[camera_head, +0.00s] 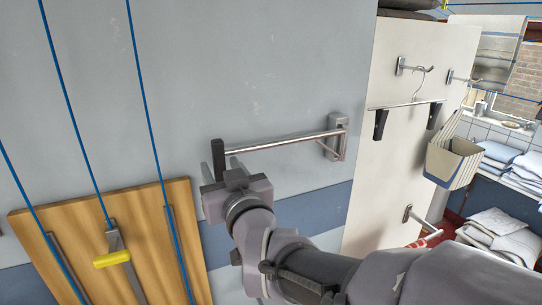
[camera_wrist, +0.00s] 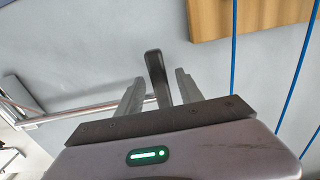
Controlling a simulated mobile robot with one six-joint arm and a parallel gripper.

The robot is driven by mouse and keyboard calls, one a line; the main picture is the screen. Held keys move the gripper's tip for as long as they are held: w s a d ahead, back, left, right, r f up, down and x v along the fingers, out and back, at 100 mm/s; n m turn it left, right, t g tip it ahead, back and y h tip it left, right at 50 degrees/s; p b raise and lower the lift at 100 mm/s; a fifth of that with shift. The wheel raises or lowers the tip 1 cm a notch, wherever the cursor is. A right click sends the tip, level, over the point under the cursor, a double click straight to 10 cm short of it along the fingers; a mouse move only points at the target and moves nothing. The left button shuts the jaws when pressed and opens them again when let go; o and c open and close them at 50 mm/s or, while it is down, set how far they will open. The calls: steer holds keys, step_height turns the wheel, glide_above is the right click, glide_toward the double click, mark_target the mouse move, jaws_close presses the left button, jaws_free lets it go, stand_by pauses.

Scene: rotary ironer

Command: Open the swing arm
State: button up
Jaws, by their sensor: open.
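The swing arm (camera_head: 285,142) is a slim metal bar on the grey wall. It runs from a wall bracket (camera_head: 337,124) at its right to a dark upright end piece (camera_head: 218,157) at its left. In the wrist view the dark end piece (camera_wrist: 156,72) stands between my two fingers, with a gap on each side, and the bar (camera_wrist: 80,112) runs off to the left. My gripper (camera_head: 220,168) is open at the left end of the bar; it also shows in the wrist view (camera_wrist: 159,80). Whether a finger touches the bar cannot be told.
A wooden board (camera_head: 80,225) with a yellow-handled lever (camera_head: 112,258) is at lower left, with blue cords in front of it. A white panel (camera_head: 385,180) with hooks and a hanging basket (camera_head: 453,163) stands at right. Folded linen (camera_head: 525,172) lies beyond.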

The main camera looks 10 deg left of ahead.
steer(key=shift+w+a, duration=0.1)
steer(key=shift+w, duration=0.05)
steer(key=shift+c, duration=1.3)
jaws_close()
